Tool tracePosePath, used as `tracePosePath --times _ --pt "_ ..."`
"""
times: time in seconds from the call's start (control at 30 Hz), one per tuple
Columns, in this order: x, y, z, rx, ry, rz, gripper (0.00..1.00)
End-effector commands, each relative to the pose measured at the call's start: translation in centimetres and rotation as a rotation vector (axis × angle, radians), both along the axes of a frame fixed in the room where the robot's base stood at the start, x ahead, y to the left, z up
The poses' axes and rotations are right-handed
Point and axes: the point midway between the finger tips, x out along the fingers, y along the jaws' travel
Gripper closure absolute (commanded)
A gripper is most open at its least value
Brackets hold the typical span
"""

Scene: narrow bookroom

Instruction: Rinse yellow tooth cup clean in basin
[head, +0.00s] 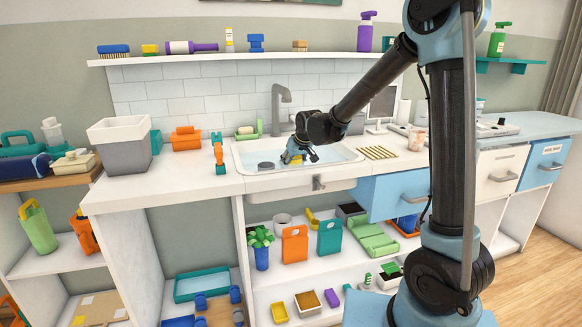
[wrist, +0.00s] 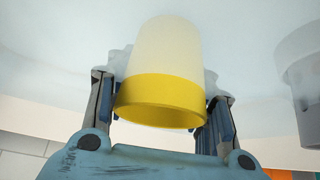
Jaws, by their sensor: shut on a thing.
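The yellow tooth cup (wrist: 163,75) is between the fingers of my gripper (wrist: 160,105) in the wrist view. It has a bright yellow band at the end nearer my palm and a paler, whitish-yellow body beyond. My gripper is shut on its sides. In the head view my gripper (head: 299,153) is down inside the white basin (head: 340,157), and a bit of yellow cup (head: 296,160) shows beneath it. Whether the cup touches the basin floor cannot be told. The grey faucet (head: 278,105) stands behind the basin, left of my gripper. No running water is visible.
A grey round item (head: 266,166) lies in the basin left of my gripper. A green holder (head: 249,132) sits at the basin's back rim. An orange item (head: 218,155) stands left of the basin, and a slatted rack (head: 377,152) lies right. The counter front left is clear.

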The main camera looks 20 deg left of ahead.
Motion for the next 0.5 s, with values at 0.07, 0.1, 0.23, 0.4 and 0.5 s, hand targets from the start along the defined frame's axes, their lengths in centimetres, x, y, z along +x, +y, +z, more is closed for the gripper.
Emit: tracePosePath --times 0.07,0.1,0.23,0.4,0.5 --pt "-0.01 0.01 0.0 0.0 0.0 0.0 0.77" --pt "-0.01 0.01 0.0 0.0 0.0 0.0 0.77" --pt "-0.01 0.01 0.0 0.0 0.0 0.0 0.77" --pt "-0.02 0.0 0.34 0.0 0.0 0.0 0.77" --pt "-0.01 0.01 0.95 0.0 0.0 0.0 0.77"
